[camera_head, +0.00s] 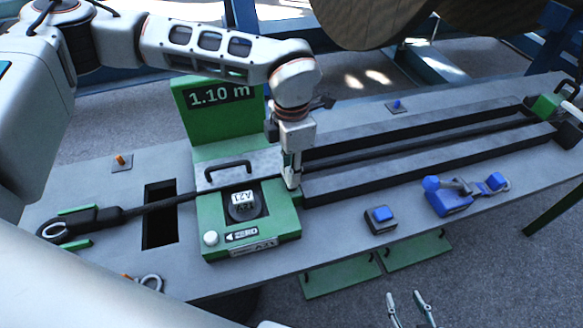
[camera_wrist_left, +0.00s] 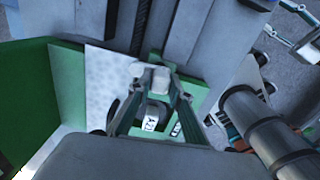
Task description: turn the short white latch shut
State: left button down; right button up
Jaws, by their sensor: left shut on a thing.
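The green measuring unit (camera_head: 250,243) sits on the grey bench, with a black dial and a white label reading A21 on top. My left gripper (camera_head: 291,184) points down at its back right corner. In the left wrist view, the left gripper (camera_wrist_left: 152,84) is shut on a small white piece, which looks like the short white latch (camera_wrist_left: 150,72). In the head view the fingers mostly hide that piece, and its angle cannot be told. My right gripper (camera_head: 404,295) is at the bottom edge, in front of the bench, open and empty.
A black cable (camera_head: 150,207) runs into the unit from the left. A green 1.10 m sign (camera_head: 218,107) stands behind it. A metal plate with a black handle (camera_head: 228,170) lies between.

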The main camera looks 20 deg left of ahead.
pick_arm(q)
jog(key=shift+m, duration=0.6)
jog(key=c, duration=1.8)
grip_release()
jog(key=shift+c, duration=0.2)
notch_tip(320, 180, up, 12)
jog(key=shift+s+f, duration=0.1)
